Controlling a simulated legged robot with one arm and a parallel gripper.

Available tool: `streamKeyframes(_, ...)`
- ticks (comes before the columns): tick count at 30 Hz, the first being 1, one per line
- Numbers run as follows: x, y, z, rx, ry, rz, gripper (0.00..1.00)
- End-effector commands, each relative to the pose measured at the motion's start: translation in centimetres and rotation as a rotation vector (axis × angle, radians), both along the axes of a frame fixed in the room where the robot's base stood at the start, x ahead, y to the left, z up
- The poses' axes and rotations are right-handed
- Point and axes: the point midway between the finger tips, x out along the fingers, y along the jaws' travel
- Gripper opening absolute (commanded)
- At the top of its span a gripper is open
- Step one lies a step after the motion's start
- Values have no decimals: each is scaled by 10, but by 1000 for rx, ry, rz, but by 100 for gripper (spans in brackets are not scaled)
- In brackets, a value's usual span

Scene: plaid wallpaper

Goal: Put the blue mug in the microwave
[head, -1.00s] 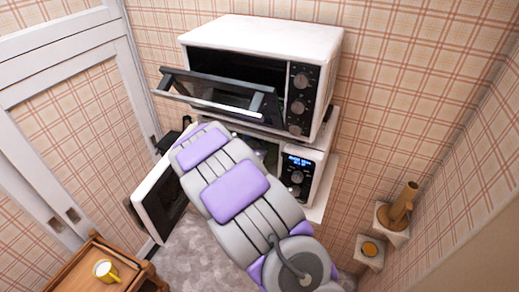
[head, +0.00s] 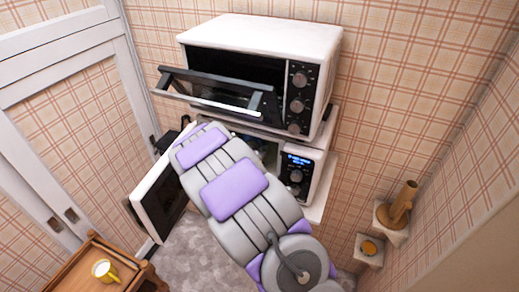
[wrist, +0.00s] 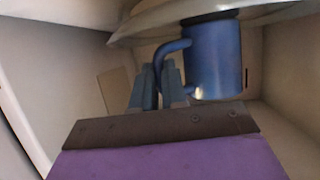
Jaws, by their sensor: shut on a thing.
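The blue mug (wrist: 215,62) is in the wrist view, right of my gripper (wrist: 160,82). My gripper is shut on the mug's handle. The mug's end at the top of the picture meets or nearly meets a pale round plate (wrist: 145,25); I cannot tell whether they touch. Pale walls surround them, like the microwave's inside. In the head view the microwave (head: 297,178) stands below a white oven, its door (head: 160,200) swung open to the left. My arm covers most of its opening, and hides the mug and gripper there.
The white oven (head: 262,40) above has its glass door (head: 215,92) folded down over the microwave. Small wall shelves (head: 369,251) hold items at right. Grey floor shows between.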

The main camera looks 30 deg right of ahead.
Motion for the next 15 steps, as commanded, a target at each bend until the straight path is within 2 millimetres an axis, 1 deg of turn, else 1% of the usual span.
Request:
streamKeyframes(1, 0, 0, 0, -1, -2, 1, 13)
streamKeyframes(10, 0, 0, 0, 0, 0, 0, 42)
streamKeyframes(15, 0, 0, 0, 0, 0, 0, 42)
